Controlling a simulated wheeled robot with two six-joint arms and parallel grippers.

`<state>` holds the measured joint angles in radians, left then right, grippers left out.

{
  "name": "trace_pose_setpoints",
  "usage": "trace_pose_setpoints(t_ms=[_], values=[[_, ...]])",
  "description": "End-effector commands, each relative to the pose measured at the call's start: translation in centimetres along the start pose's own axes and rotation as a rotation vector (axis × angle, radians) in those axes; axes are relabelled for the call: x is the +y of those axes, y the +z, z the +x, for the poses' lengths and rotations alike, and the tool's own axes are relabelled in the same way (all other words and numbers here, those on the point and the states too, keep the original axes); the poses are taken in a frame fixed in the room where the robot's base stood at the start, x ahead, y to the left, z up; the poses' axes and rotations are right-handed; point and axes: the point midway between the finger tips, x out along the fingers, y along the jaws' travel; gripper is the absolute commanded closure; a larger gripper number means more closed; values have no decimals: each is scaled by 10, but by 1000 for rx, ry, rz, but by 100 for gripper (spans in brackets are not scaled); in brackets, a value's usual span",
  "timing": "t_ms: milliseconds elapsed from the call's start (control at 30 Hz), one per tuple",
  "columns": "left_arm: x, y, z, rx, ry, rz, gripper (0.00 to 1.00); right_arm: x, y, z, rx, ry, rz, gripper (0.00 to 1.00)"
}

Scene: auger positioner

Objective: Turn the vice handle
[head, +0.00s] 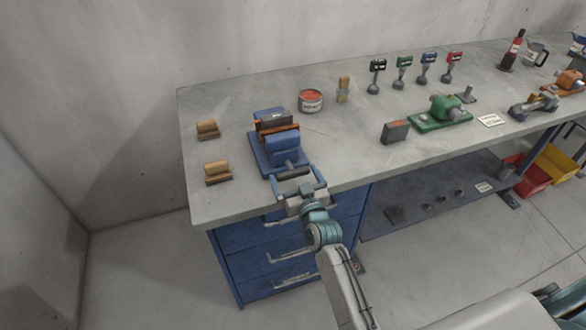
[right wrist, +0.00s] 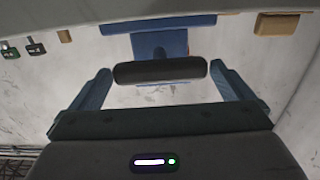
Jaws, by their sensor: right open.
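The blue vice (head: 277,148) sits on the grey workbench near its front left edge, with a grey and orange piece (head: 277,122) between its jaws. Its handle (head: 292,173) is a dark bar at the front end, facing me. My right gripper (head: 295,178) is at the handle, open. In the right wrist view the handle (right wrist: 160,72) lies crosswise between the two spread fingers of the gripper (right wrist: 160,80), with a gap at each end. No finger visibly touches the bar. My left gripper is not in view.
Two wooden blocks (head: 208,129) (head: 217,173) lie left of the vice on the workbench (head: 350,170). A red tin (head: 311,101) stands behind right. A green machine (head: 444,112) and a dark box (head: 395,131) are farther right. Blue drawers (head: 260,265) are below.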

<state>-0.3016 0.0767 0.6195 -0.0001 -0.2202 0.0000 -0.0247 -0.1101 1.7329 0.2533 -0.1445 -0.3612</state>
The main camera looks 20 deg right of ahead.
Motion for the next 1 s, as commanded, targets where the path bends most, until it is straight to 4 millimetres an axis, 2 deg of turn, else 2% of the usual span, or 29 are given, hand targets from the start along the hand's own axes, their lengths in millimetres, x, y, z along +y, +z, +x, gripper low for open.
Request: trace_pose_setpoints(t_ms=[100, 200, 467, 500, 667, 1000], values=[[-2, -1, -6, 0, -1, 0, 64, 0, -1, 13, -1, -1, 0, 0], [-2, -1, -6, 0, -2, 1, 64, 0, 0, 18, -2, 0, 0, 0], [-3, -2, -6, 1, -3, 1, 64, 0, 1, 19, -1, 0, 0, 0], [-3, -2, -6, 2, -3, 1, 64, 0, 1, 19, -1, 0, 0, 2], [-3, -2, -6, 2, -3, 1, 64, 0, 1, 19, -1, 0, 0, 32], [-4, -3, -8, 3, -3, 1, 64, 0, 0, 19, -1, 0, 51, 32]])
